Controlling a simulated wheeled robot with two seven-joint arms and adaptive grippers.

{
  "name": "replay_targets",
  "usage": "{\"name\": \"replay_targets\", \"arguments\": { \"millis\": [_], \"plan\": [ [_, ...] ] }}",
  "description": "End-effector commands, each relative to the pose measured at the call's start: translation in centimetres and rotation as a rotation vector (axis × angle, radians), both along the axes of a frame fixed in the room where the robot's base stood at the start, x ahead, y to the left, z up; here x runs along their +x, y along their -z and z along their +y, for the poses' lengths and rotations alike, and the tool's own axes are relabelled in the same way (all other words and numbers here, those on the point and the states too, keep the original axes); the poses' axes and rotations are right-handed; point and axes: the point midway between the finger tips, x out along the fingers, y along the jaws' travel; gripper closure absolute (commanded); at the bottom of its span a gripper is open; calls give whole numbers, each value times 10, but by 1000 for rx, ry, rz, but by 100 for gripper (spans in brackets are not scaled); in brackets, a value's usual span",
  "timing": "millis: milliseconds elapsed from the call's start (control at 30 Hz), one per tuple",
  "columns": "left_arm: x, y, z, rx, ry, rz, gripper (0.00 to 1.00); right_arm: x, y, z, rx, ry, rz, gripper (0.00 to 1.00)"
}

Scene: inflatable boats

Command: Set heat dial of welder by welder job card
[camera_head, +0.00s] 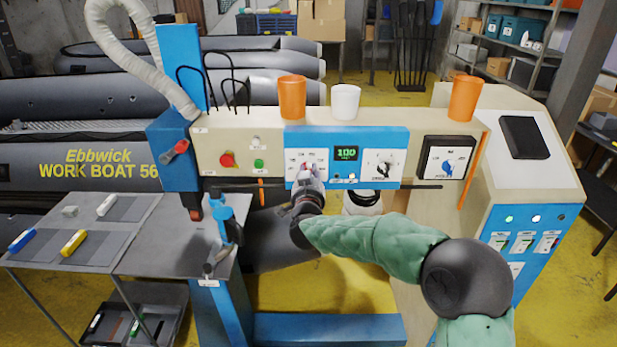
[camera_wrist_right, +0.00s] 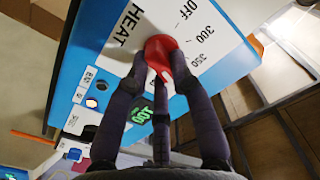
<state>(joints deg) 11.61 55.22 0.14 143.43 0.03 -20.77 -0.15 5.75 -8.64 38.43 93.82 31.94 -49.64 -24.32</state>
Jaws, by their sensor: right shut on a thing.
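The welder (camera_head: 220,150) is a long cream and blue machine with a control panel (camera_head: 345,140). A green display (camera_head: 346,154) on it seems to read 100. My right gripper (camera_head: 306,180) is at the panel's left dial and hides most of it. In the right wrist view, the fingers (camera_wrist_right: 160,72) are shut around a red heat dial (camera_wrist_right: 160,48) beside the printed word HEAT. OFF, 300 and 350 are printed on its right. A white mark shows on the knob, but its exact setting is unclear. I cannot pick out the job card. My left gripper is not in view.
A black-knob dial (camera_head: 384,169) and a blue-knob dial (camera_head: 447,167) sit to the right. Orange cups (camera_head: 292,97) (camera_head: 465,97) and a white cup (camera_head: 345,102) stand on top. A grey table (camera_head: 95,250) with coloured pieces is at left. Grey boats lie behind.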

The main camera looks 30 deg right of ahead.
Motion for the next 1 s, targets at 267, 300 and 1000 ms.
{"name": "replay_targets", "arguments": {
  "millis": [267, 300, 1000],
  "plan": [
    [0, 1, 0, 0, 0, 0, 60, 0, 3, 1, 9, -2, 1, 100],
    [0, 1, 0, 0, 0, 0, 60, 0, 3, 1, 9, -2, 1, 100],
    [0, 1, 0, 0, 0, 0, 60, -8, 0, 6, 7, -3, -3, 52]
  ]
}}
